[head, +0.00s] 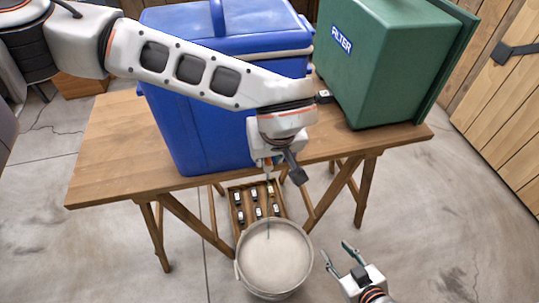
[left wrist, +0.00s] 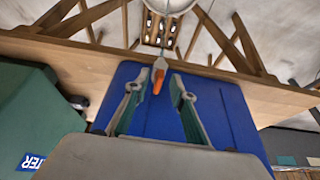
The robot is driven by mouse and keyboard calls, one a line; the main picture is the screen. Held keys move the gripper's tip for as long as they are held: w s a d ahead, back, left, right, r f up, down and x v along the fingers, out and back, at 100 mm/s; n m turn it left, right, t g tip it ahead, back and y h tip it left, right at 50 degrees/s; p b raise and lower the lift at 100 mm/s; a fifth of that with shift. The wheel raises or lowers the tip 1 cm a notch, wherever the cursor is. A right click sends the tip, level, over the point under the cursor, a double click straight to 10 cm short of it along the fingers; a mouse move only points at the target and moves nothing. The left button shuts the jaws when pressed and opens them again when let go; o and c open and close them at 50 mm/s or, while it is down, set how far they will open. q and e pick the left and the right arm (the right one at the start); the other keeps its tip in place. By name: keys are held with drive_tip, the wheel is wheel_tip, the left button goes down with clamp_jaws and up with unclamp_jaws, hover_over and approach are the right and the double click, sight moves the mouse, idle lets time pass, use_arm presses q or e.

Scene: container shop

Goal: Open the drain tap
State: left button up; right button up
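The blue cooler (head: 205,130) stands on the wooden table. Its drain tap, with an orange lever (left wrist: 158,80) and a pale spout, shows in the left wrist view; my left arm and gripper largely hide it in the head view. My left gripper (head: 279,163) is at the cooler's front. In the left wrist view its fingers (left wrist: 156,92) stand apart on either side of the lever, with gaps visible. A thin pale line, like a water stream, runs from the tap area down into the bucket (head: 239,270). My right gripper (head: 337,259) is open and empty, right of the bucket.
A wooden crate (head: 234,223) with several small dark items lies on the floor behind the bucket. A wooden door (head: 505,110) is at the far right. The floor at front left is clear.

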use_arm(q)
drive_tip(key=v, duration=1.2)
drive_tip(key=shift+w, duration=0.1)
